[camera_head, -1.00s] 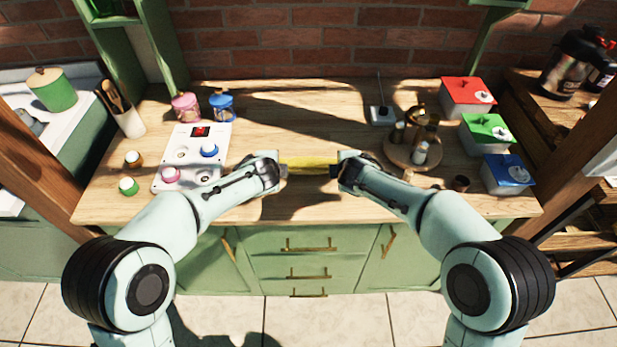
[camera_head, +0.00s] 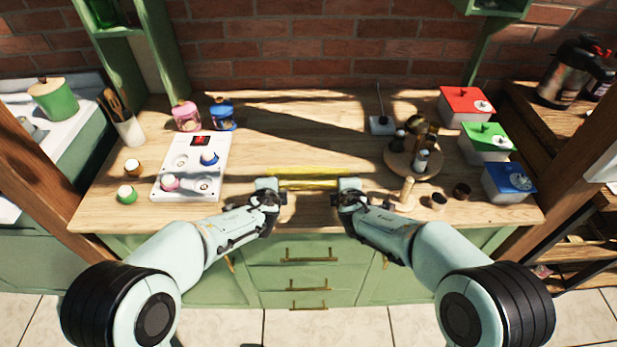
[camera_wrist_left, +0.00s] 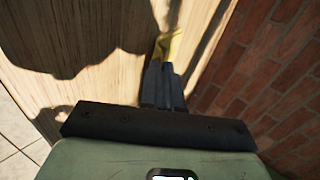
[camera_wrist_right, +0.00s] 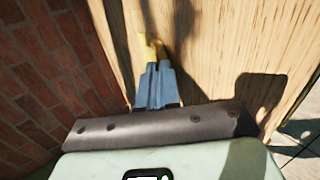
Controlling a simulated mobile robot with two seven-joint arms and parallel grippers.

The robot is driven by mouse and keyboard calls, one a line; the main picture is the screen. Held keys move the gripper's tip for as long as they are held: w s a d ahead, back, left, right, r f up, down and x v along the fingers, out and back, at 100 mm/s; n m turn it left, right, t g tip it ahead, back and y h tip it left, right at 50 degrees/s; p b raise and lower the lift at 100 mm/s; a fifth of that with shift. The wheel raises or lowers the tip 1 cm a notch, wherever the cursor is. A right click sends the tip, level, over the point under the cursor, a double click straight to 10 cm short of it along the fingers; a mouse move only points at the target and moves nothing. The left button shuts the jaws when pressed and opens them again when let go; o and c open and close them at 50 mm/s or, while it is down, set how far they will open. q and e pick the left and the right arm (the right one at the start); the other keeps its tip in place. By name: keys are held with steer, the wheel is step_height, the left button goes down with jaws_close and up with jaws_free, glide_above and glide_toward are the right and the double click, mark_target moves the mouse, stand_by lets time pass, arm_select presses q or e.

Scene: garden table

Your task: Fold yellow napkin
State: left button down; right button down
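The yellow napkin (camera_head: 308,180) is a narrow horizontal band over the middle of the wooden table in the head view. My left gripper (camera_head: 277,188) is at its left end and my right gripper (camera_head: 337,188) is at its right end. In the left wrist view the dark fingers are closed together with yellow cloth (camera_wrist_left: 169,45) at their tips. In the right wrist view the fingers are also closed, with yellow cloth (camera_wrist_right: 152,48) at their tips. I cannot tell how much of the napkin touches the table.
A white panel with knobs (camera_head: 178,190) lies on the left. A round wooden stand with bottles (camera_head: 400,165) and a wooden mill (camera_head: 404,192) stand on the right, beyond my right gripper. Red, green and blue boxes (camera_head: 510,182) line the right edge. The table behind the napkin is clear.

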arm_select(q)
steer(key=c, duration=1)
jaws_free()
arm_select(e)
steer(key=c, duration=1)
jaws_free()
arm_select(q)
steer(key=r, duration=0.1)
steer(key=s+r, duration=0.1)
steer(key=r, duration=0.1)
steer(key=shift+s+r, duration=0.15)
steer(key=shift+r, duration=0.05)
arm_select(e)
steer(key=r, duration=0.1)
steer(key=s+r, duration=0.1)
steer(key=r, duration=0.1)
steer(key=shift+s+r, duration=0.15)
steer(key=shift+r, duration=0.05)
arm_select(q)
steer(key=w+r+v, duration=0.1)
steer(key=v, duration=0.6)
steer(key=shift+r, duration=0.25)
arm_select(e)
steer(key=w+r+v, duration=0.1)
steer(key=v, duration=0.6)
steer(key=shift+r, duration=0.25)
